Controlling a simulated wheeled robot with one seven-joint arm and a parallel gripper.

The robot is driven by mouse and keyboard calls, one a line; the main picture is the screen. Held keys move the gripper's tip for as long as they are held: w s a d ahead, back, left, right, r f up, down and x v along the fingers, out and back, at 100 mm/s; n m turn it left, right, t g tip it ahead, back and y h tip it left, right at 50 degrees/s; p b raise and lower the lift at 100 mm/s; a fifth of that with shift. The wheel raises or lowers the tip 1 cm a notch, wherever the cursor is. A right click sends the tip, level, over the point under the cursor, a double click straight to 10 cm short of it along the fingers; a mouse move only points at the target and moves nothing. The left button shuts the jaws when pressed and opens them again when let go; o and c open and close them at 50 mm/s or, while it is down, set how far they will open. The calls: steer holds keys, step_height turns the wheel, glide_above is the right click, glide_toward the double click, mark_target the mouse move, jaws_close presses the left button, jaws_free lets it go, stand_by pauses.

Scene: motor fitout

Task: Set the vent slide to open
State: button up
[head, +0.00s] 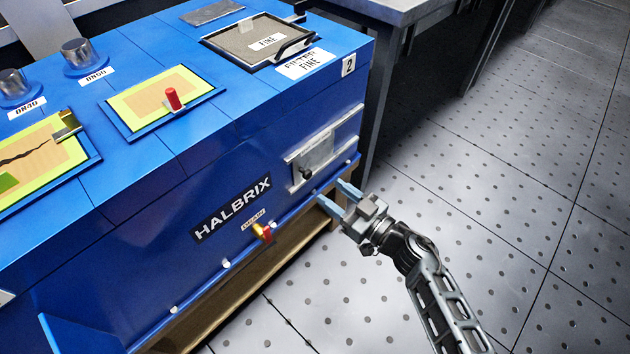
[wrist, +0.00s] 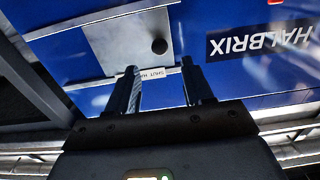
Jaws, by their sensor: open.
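The vent slide is a silver plate (head: 318,152) on the blue machine's front face, near its right corner. A small dark knob (head: 306,173) sticks out at the plate's lower left. In the wrist view the plate (wrist: 115,40) and the round knob (wrist: 159,46) show beyond my fingertips. A white label strip (wrist: 155,75), partly hidden, shows between the fingers; it seems to start with "SHUT". My gripper (head: 330,192) is open and empty, a little right of and below the knob in the head view. In the wrist view (wrist: 159,68) the knob lies between the finger lines, apart from them.
The blue HALBRIX machine (head: 130,235) has a red and yellow drain valve (head: 263,232) low on its front. A rail runs along its lower edge. A grey table (head: 400,10) stands behind. The perforated floor (head: 490,200) at right is clear.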

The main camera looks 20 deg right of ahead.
mark_target(309, 176)
steer(key=b+x, duration=0.1)
steer(key=x, duration=0.5)
steer(key=shift+w+a+b, duration=0.1)
steer(key=shift+w+b, duration=0.2)
steer(key=shift+b, duration=0.05)
steer(key=shift+c, duration=0.3)
jaws_close()
